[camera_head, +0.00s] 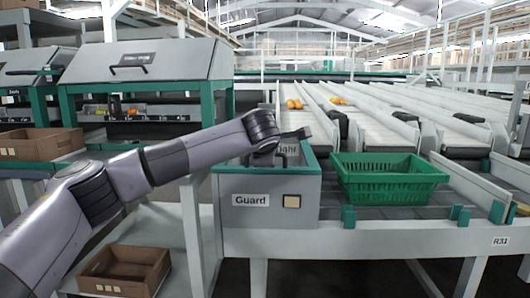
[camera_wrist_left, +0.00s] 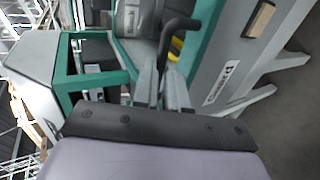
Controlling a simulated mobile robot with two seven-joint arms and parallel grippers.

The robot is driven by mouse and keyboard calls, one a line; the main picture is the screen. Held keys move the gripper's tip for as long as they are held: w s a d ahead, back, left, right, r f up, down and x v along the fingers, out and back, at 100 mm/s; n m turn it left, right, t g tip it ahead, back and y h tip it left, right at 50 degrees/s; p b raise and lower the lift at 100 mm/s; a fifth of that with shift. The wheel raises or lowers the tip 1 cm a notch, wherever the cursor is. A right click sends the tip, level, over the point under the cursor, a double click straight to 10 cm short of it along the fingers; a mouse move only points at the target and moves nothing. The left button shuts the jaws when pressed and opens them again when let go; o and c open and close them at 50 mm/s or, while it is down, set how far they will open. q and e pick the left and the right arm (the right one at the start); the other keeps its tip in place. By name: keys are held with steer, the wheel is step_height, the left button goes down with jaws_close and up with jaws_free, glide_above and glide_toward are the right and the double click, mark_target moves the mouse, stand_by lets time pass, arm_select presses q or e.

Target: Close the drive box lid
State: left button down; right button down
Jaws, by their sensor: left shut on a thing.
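The drive box is most likely the grey box (camera_head: 242,185) labelled "Guard", with a green rim, at the centre of the head view. Its front also shows in the left wrist view (camera_wrist_left: 228,62). My right gripper is not in view.
A green crate (camera_head: 388,184) stands just right of the box on the conveyor. Grey-lidded stations (camera_head: 150,62) stand at the left behind my arm. A brown tray (camera_head: 122,272) lies on a low shelf at lower left. Sloping white lanes run back at the right.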

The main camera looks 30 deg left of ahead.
arm_select(q)
steer(key=c, duration=1.2)
jaws_free()
steer(key=f, duration=0.2)
steer(key=shift+s+d+f+g, duration=0.2)
steer(key=shift+f+g, duration=0.1)
steer(key=shift+f, duration=0.05)
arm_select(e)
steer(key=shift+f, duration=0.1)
arm_select(q)
steer(key=shift+o, duration=0.2)
steer(key=p+v, duration=0.1)
steer(key=v, duration=0.6)
steer(key=shift+r+p, duration=0.35)
steer(key=shift+r, duration=0.2)
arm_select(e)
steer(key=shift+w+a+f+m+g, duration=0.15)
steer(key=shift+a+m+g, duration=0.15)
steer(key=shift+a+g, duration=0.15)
